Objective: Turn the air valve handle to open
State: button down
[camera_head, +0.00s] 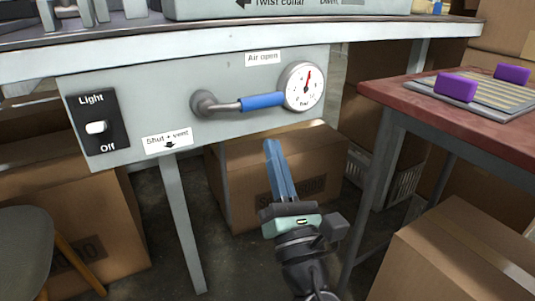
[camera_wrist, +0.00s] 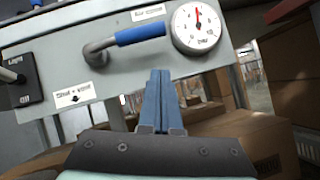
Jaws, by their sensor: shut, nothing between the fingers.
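The air valve handle (camera_head: 262,101) is a grey bent lever with a blue grip, mounted on a grey panel under the bench. It points right, toward the "Air open" label (camera_head: 263,58) and the gauge; the "Shut + vent" label (camera_head: 167,140) is lower left. In the wrist view the blue grip (camera_wrist: 141,35) lies above my gripper (camera_wrist: 161,72). My gripper also shows in the head view (camera_head: 270,145), below the handle and apart from it. Its blue fingers are shut together and hold nothing.
A round pressure gauge (camera_head: 303,88) sits right of the handle. A light switch (camera_head: 97,125) is at the panel's left. A red-topped table (camera_head: 480,127) with purple blocks stands right. Cardboard boxes (camera_head: 245,165) are behind and below. A stool (camera_head: 22,245) is lower left.

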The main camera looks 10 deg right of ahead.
jog(key=d+v, duration=0.1)
jog(key=v, duration=0.8)
jog(key=shift+d+f, duration=0.2)
jog(key=shift+d, duration=0.2)
jog(key=shift+w, duration=0.1)
notch_tip(320, 180, up, 33)
jog(key=s+m+t+h+p, duration=0.25)
jog(key=m+h+p, duration=0.85)
jog(key=m, duration=1.1)
jog(key=s+a+r+m+y+p, duration=0.25)
jog(key=a+r+p, duration=0.2)
jog(key=r, duration=0.35)
jog(key=s+a+r+m+y+p, duration=0.25)
jog(key=r+m+y+p, duration=0.2)
jog(key=r, duration=0.35)
jog(key=s+a+r+m+y+p, duration=0.1)
jog(key=a+r+m+y+p, duration=0.25)
jog(key=r, duration=0.55)
notch_tip(320, 180, up, 34)
jog(key=h+p, duration=0.1)
jog(key=p, duration=3.5)
jog(key=shift+a+f+t+h, duration=0.2)
jog(key=shift+a+t+h, duration=0.1)
jog(key=shift+t+h, duration=0.05)
jog(key=c, duration=1.5)
grip_release()
jog(key=shift+c, duration=0.2)
